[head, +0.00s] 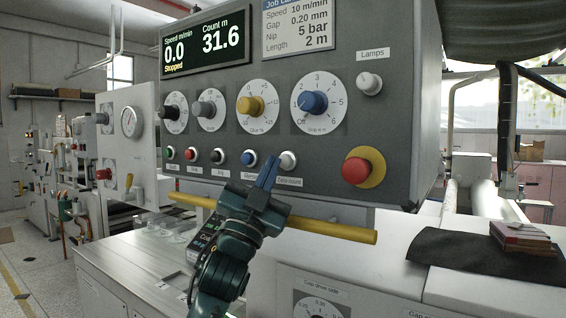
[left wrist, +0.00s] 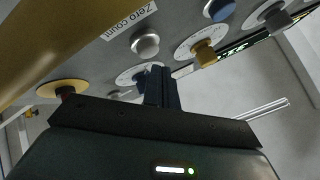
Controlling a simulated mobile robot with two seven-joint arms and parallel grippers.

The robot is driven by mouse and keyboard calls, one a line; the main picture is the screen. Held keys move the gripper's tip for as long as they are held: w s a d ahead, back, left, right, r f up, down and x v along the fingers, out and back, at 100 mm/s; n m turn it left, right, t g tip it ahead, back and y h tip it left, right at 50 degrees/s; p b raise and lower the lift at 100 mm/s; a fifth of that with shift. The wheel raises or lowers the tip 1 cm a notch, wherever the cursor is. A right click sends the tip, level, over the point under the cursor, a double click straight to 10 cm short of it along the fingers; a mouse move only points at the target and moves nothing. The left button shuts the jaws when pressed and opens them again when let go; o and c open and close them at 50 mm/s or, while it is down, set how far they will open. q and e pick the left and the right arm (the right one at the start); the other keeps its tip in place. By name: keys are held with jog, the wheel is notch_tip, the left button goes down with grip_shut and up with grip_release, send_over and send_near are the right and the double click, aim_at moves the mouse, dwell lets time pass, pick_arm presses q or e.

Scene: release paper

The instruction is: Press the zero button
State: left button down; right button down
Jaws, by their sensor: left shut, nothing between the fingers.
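The zero button (head: 288,161) is a pale silver push button at the right end of the button row on the grey panel. Its "Zero count" label is just below it in the head view. The button (left wrist: 145,45) and its label (left wrist: 128,20) also show in the left wrist view. My left gripper (head: 267,172) is shut and empty, with its blue fingertips pointing up just left of and a little below the button. Its fingers (left wrist: 161,88) stand apart from the button in the left wrist view. My right gripper is in neither view.
A blue button (head: 249,159) is close left of the fingertips. A red stop button (head: 357,170) on a yellow ring is to the right. Dial knobs, including a blue one (head: 313,102), are above.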

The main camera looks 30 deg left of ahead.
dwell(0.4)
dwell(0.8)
pick_arm(q)
jog(key=shift+w, duration=0.1)
jog(key=shift+w, duration=0.35)
dwell(0.5)
